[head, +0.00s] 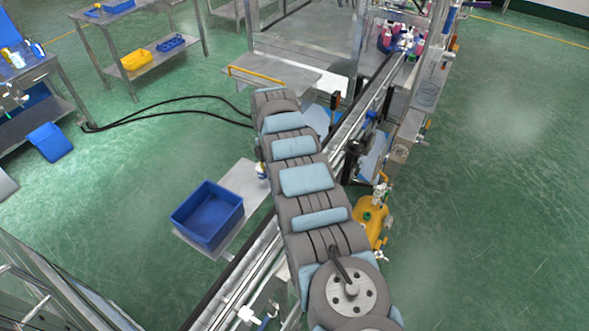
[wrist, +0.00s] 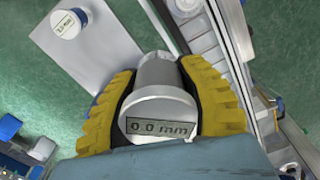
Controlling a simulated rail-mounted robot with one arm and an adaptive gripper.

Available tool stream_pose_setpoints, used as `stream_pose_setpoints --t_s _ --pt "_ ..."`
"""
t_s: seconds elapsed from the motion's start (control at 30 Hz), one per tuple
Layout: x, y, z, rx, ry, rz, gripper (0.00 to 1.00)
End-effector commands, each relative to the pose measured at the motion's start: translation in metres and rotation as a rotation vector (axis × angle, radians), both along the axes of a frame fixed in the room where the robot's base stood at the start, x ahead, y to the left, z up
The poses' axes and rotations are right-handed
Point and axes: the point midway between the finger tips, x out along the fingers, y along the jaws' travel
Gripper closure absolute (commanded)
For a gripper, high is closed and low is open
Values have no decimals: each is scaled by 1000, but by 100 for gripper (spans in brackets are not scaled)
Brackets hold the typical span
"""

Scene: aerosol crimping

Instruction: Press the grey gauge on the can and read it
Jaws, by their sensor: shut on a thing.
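A grey cylindrical gauge (wrist: 158,108) sits between the yellow-padded fingers of my gripper (wrist: 158,72) in the wrist view. The fingers are shut on its sides, one left and one right. Its small display faces the camera and reads 0.0 mm. Whether a can is under the gauge cannot be told, as the gauge's far end hides what is there. A second round gauge (wrist: 67,23), white with a blue rim and a small display, stands apart at the upper left of the wrist view. In the head view my arm hides my gripper.
A pale plate (wrist: 90,48) lies under the second gauge. The metal conveyor rail (head: 352,128) runs close along my arm. Green floor is open on the right.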

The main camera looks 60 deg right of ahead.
Motion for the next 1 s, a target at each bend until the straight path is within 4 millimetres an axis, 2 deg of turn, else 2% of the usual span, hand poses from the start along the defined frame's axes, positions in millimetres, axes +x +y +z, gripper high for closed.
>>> stream_pose_setpoints --t_s 0.47,0.73,1.0 --pt "-25 -17 5 -1 0 -15 99" --pt "-53 -33 10 3 0 -35 99" --pt "-60 -37 13 0 -3 -39 99"
